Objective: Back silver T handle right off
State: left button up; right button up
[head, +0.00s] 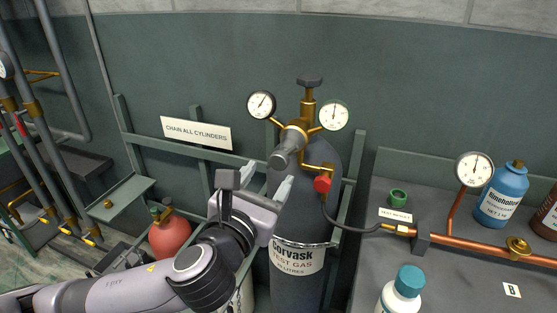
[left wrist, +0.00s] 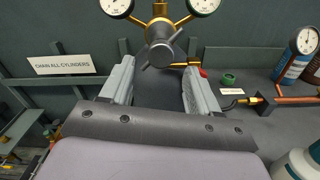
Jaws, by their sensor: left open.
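The silver T handle (head: 286,152) sticks out from the front of the brass regulator (head: 298,128) on the dark gas cylinder (head: 300,220). In the left wrist view the silver T handle (left wrist: 160,53) shows a round body with a thin slanted crossbar. My left gripper (head: 269,178) is open and empty, just below and in front of the handle. In the left wrist view its two fingers (left wrist: 160,80) stand wide apart, with the handle between and slightly above their tips. I cannot tell whether either finger touches it. My right gripper is not in view.
Two gauges (head: 261,104) (head: 334,115) flank the regulator, with a red knob (head: 322,184) below. A hose runs to a copper pipe (head: 460,246) on the right bench. A blue bottle (head: 502,195) and a white bottle (head: 400,295) stand there. A red cylinder (head: 170,238) is at left.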

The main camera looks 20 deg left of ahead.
aim_at(277, 165)
pick_arm(q)
jog(key=shift+w+d, duration=0.15)
jog(key=shift+w, duration=2.95)
jog(key=c, duration=1)
jog(key=shift+n+p, duration=0.3)
jog(key=shift+p, duration=0.1)
